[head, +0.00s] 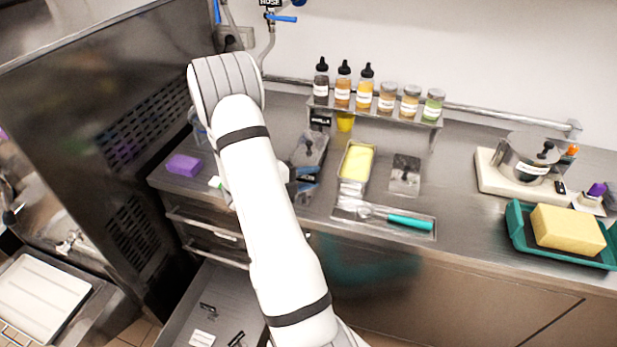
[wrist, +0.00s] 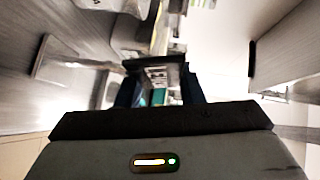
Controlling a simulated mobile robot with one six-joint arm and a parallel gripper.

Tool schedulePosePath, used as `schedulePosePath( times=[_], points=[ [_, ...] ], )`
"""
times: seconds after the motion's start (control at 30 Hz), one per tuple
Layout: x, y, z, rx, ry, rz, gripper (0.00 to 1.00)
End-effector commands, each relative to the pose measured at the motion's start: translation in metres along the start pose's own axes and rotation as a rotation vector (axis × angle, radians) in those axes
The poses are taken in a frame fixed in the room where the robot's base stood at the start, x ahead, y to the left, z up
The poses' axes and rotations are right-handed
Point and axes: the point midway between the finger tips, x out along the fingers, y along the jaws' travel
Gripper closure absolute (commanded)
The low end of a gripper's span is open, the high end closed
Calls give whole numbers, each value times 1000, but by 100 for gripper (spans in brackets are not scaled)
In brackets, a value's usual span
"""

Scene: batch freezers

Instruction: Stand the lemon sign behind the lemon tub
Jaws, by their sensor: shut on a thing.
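My gripper (head: 305,182) is shut, low over the steel counter, just left of an open metal tub (head: 341,187) of pale yellow ice cream. This looks like the lemon tub; I can read no label on it. In the wrist view my gripper (wrist: 158,92) has a small dark piece (wrist: 155,66) between its fingers, apparently the sign, with a pale printed patch on it. Its lettering is too small to read. In the head view the held piece is mostly hidden and hard to tell from the fingers.
A bottle shelf (head: 385,117) stands behind the tubs, with a black vanilla sign (head: 320,117) and a yellow cup (head: 345,121) beneath it. An open drawer (head: 225,290) holds small dark pieces.

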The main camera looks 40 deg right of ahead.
Motion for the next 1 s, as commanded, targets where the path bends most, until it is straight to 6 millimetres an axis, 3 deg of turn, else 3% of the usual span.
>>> schedulePosePath(
  times=[0.13, 0.17, 0.4, 0.77, 1.0],
  points=[
    [0, 4, 1, 0, -1, 0, 100],
    [0, 3, 1, 0, -1, 0, 65],
    [0, 2, 1, 0, -1, 0, 45],
    [-1, -3, 0, -1, -2, 0, 44],
    [-48, 3, 2, 3, -9, -1, 44]
  ],
)
